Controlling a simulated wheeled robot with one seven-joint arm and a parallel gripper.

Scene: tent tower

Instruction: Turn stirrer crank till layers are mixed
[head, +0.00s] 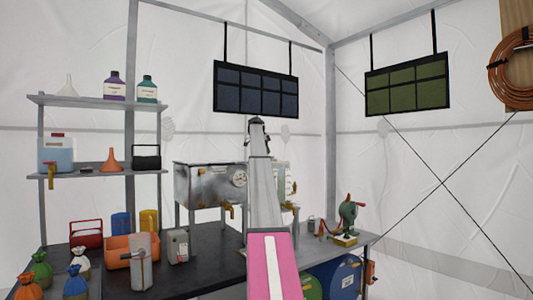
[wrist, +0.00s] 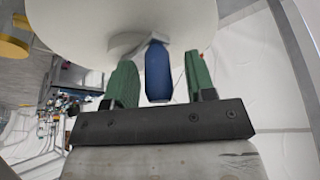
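In the wrist view my gripper (wrist: 161,68) has two green fingers standing apart. A blue upright handle-like piece (wrist: 158,75) is between them, with a gap visible on each side. It hangs below a large white rounded body (wrist: 120,22) that fills the top of the view. I cannot tell for certain whether the blue piece is the crank's grip. In the head view my arm rises in the middle and hides part of a metal tank (head: 205,182) with a dial and brass tap. The layers are not visible in either view.
Shelves (head: 95,101) with bottles stand left. Blue and green drums (head: 345,278) sit below the bench.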

